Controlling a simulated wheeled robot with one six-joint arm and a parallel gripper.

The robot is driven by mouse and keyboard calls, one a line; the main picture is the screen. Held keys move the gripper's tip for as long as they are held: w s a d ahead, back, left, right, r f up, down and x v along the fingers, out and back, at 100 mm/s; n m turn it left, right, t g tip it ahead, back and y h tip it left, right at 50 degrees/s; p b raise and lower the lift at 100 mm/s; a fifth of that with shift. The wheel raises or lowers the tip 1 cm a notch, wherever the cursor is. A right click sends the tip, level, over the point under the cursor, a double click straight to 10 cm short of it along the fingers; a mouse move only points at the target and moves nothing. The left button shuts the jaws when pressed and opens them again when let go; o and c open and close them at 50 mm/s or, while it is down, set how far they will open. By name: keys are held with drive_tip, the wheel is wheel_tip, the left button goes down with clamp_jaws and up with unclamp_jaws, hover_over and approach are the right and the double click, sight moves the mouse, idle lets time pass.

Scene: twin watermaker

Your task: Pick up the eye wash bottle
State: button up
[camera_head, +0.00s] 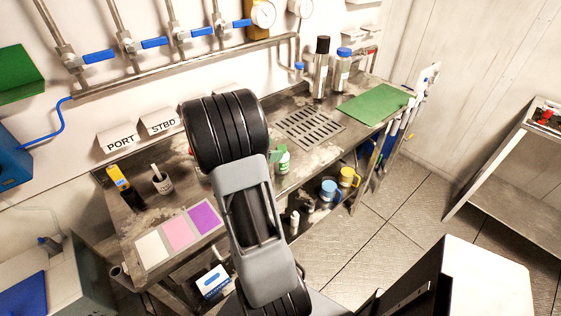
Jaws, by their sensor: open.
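A small white bottle with green on it (284,162) stands on the metal bench just right of my arm. It looks like the eye wash bottle, but its label is too small to read. My arm's grey link and black joint stand in front of the bench and cover the area left of the bottle. My gripper does not show in this view, so its place relative to the bottle cannot be seen.
A slotted drain plate (310,129), a green mat (374,104), a steel flask (320,70) and a blue-capped bottle (341,70) are at the back right. Colour pads (178,234) lie front left. Blue (328,190) and yellow (348,177) mugs sit below. Valve pipes line the wall.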

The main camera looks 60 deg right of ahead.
drive_tip(key=shift+p+x, duration=0.4)
drive_tip(key=shift+x, duration=2.55)
drive_tip(key=shift+w, duration=0.1)
drive_tip(key=shift+c, duration=0.2)
clamp_jaws()
